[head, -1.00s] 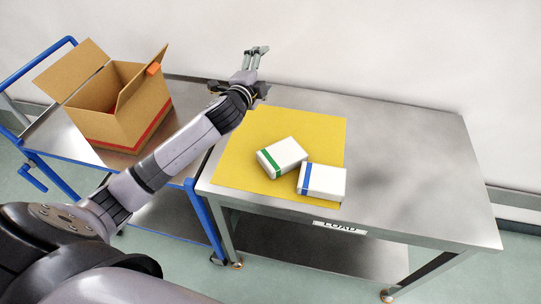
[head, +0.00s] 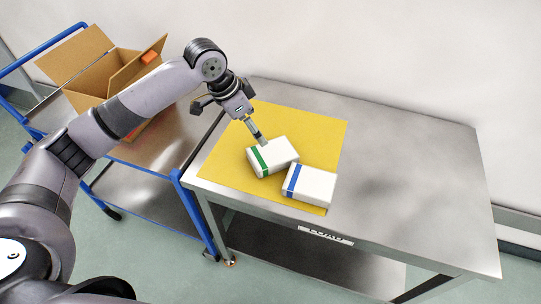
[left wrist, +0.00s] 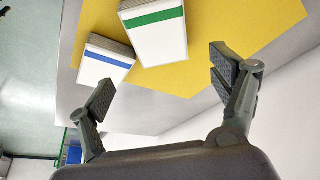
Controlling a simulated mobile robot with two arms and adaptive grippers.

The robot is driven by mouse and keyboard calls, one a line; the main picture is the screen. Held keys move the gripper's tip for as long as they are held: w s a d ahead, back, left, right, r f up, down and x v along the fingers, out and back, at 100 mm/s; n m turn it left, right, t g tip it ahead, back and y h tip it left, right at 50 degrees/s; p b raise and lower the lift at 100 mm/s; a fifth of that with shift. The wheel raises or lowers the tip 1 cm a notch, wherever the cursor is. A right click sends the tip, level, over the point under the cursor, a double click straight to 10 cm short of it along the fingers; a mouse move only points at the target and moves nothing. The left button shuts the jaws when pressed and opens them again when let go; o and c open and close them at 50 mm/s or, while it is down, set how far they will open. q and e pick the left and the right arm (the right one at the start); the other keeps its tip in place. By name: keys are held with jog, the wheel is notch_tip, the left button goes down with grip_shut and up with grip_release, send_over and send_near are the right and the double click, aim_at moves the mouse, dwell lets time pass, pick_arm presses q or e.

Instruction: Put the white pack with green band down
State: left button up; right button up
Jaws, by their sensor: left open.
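The white pack with green band (head: 279,155) lies on the yellow mat (head: 222,165) on the steel table. It also shows in the left wrist view (left wrist: 157,39), at the top between and beyond my fingers. A white pack with blue band (head: 315,187) lies close beside it at the lower right, and it shows in the left wrist view (left wrist: 98,69). My left gripper (head: 259,138) is above the green-banded pack's far left side, pointing down. In the left wrist view my left gripper (left wrist: 165,85) is open with nothing between its fingers. My right gripper is not in view.
An open cardboard box (head: 125,75) stands on a blue-framed cart (head: 175,140) left of the table. The right part of the steel table (head: 420,180) is clear. A wall runs behind the table.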

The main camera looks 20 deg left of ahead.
pick_arm(q)
send_near(273, 152)
jog(key=x, duration=0.4)
jog(key=shift+w+f+p, duration=0.1)
jog(key=shift+f+p, duration=0.25)
jog(key=shift+p+x, duration=0.5)
jog(key=shift+x, duration=2.2)
jog(key=shift+c, duration=0.4)
jog(key=c, duration=0.9)
jog(key=shift+c, duration=1.2)
jog(key=shift+r, duration=0.1)
